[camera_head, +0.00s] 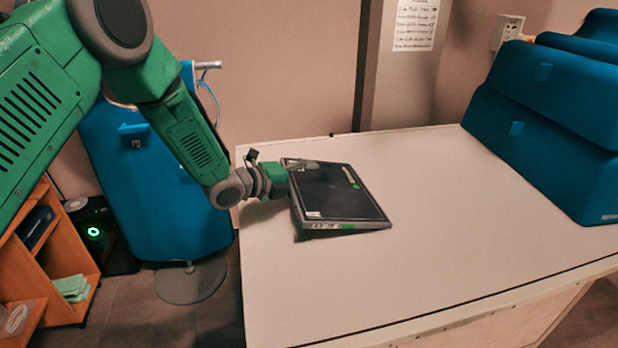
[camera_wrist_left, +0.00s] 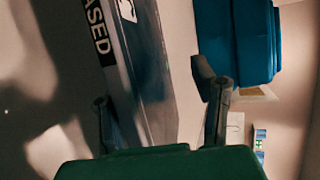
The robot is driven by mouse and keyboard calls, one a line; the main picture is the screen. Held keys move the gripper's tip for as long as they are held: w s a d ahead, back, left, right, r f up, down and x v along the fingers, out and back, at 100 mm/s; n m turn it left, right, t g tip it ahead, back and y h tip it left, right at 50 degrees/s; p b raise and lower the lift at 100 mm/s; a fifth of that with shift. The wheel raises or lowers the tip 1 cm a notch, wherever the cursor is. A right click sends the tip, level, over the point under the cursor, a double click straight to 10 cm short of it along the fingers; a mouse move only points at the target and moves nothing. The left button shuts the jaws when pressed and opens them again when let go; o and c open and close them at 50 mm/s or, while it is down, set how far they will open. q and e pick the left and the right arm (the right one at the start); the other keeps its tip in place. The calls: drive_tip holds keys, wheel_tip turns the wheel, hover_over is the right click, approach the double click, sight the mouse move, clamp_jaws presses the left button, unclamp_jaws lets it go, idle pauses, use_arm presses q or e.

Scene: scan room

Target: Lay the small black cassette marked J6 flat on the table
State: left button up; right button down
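The black cassette (camera_head: 338,195) is a thin dark slab with pale and green labels along its front edge. It is at the left part of the white table (camera_head: 430,245), broad face up. A dark shadow shows under its front left edge; I cannot tell whether it lies fully flat. My left gripper (camera_head: 302,165) is at its back left corner, with a finger over the top. In the left wrist view the cassette (camera_wrist_left: 148,75) lies between the spread fingers (camera_wrist_left: 160,100), with a gap to the right finger. The J6 mark is not readable. My right gripper is out of view.
Blue moulded blocks (camera_head: 545,135) stand at the table's right side. A blue padded stand (camera_head: 160,195) and a wooden shelf (camera_head: 45,255) are on the floor to the left. The table's middle and front are clear.

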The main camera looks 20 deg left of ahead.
sight(293, 185)
use_arm(q)
drive_tip(key=shift+p+v, duration=0.65)
drive_tip(key=shift+v, duration=1.2)
drive_tip(key=o, duration=0.6)
drive_tip(key=shift+f, duration=0.1)
drive_tip(key=v, duration=1.2)
drive_tip(key=shift+f, duration=0.1)
